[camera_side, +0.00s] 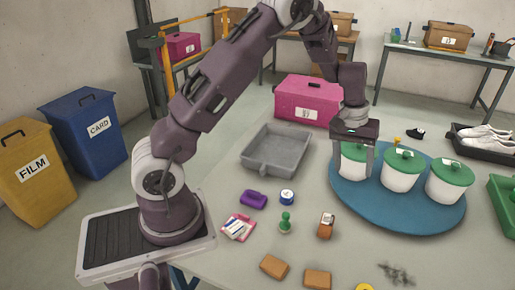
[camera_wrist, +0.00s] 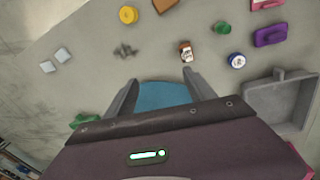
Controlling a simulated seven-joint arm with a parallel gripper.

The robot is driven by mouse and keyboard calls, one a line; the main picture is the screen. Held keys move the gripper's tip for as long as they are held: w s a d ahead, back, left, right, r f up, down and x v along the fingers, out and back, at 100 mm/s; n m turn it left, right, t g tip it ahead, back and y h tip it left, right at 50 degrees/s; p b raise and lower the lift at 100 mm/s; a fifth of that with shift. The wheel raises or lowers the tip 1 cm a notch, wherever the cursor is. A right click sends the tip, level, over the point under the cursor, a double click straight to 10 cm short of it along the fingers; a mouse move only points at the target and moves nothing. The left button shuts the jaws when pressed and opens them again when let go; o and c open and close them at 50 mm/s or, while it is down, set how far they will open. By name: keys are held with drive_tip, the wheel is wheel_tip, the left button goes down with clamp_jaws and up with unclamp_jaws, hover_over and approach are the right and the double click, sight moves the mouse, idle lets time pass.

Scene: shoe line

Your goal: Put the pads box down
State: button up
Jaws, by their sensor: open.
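Three white tubs with green lids stand upright on a round blue board: a left tub (camera_side: 354,165), a middle tub (camera_side: 402,172) and a right tub (camera_side: 448,184). Their labels are too small to read, so I cannot tell which is the pads box. My gripper (camera_side: 354,172) is at the left tub, its fingers pointing down and partly covering it. In the wrist view my gripper (camera_wrist: 160,78) shows its fingers spread, with the blue board (camera_wrist: 163,94) between them. The tubs are hidden there.
A grey tray (camera_side: 262,168) and a magenta box (camera_side: 308,112) stand left of and behind the board (camera_side: 432,228). Small items, including a green pawn-like piece (camera_side: 285,222) and brown blocks (camera_side: 275,267), lie in front. Shoes (camera_side: 487,137) lie in a dark tray at right.

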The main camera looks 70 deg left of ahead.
drive_tip(key=s+d+r+m+t, duration=0.1)
drive_tip(key=s+d+r, duration=0.1)
drive_tip(key=s+r, duration=0.4)
drive_tip(key=s+d+r+m+t, duration=0.1)
drive_tip(key=s+d+r+m, duration=0.15)
drive_tip(key=r, duration=0.55)
drive_tip(key=s+d+r+m+t, duration=0.1)
drive_tip(key=s+r+m, duration=0.1)
drive_tip(key=s, duration=0.9)
drive_tip(key=s+d+r+m+t+y, duration=0.1)
drive_tip(key=s+r+m, duration=0.1)
drive_tip(key=s, duration=0.9)
drive_tip(key=shift+s, duration=0.35)
